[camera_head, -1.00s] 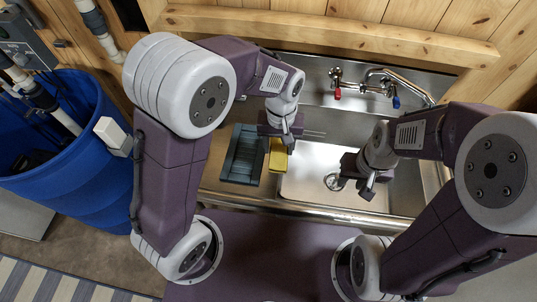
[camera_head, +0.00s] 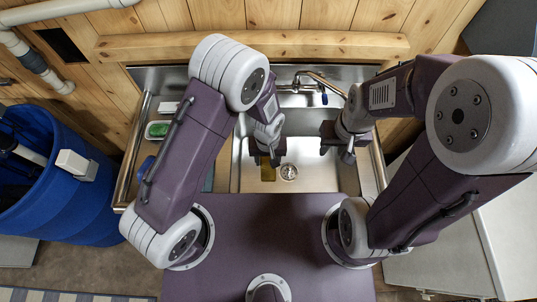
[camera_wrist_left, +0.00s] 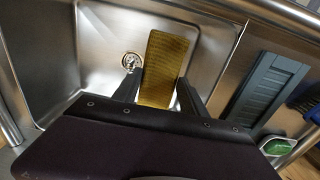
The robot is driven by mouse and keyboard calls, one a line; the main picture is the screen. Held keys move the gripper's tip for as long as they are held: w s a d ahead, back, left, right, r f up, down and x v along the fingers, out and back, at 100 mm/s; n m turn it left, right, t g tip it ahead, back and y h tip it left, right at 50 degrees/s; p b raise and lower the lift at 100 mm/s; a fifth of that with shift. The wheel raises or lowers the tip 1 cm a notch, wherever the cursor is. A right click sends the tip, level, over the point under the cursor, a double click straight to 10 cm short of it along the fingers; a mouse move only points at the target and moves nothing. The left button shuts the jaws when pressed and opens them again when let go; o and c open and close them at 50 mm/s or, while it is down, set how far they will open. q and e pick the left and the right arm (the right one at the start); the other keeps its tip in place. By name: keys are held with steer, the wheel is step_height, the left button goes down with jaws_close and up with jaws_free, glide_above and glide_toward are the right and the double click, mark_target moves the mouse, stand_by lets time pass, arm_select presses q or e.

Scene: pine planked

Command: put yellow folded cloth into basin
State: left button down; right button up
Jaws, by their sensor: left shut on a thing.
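The yellow folded cloth (camera_head: 268,173) hangs below my left gripper (camera_head: 267,160) over the left part of the steel basin (camera_head: 318,178). In the left wrist view the cloth (camera_wrist_left: 163,65) is long, ribbed and mustard yellow. It lies between the two fingers of my left gripper (camera_wrist_left: 160,92), which is shut on it. The basin (camera_wrist_left: 100,55) with its round drain is behind it; how high the cloth is above the basin floor I cannot tell. My right gripper (camera_head: 343,155) hangs over the basin's right side, apart from the cloth; its finger gap is unclear.
A blue-grey slatted rack (camera_wrist_left: 266,88) lies on the counter left of the basin in the head view. A green soap in a white dish (camera_head: 158,129) is further left. The tap (camera_head: 300,84) stands at the back. A blue barrel (camera_head: 60,190) stands at left.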

arm_select(q)
step_height(320, 180, down, 17)
steer(key=b, duration=1.4)
steer(key=shift+d+r, duration=0.1)
steer(key=shift+r, duration=0.05)
steer(key=c, duration=0.6)
jaws_free()
steer(key=shift+o, duration=0.2)
step_height(320, 180, up, 9)
steer(key=shift+w, duration=0.1)
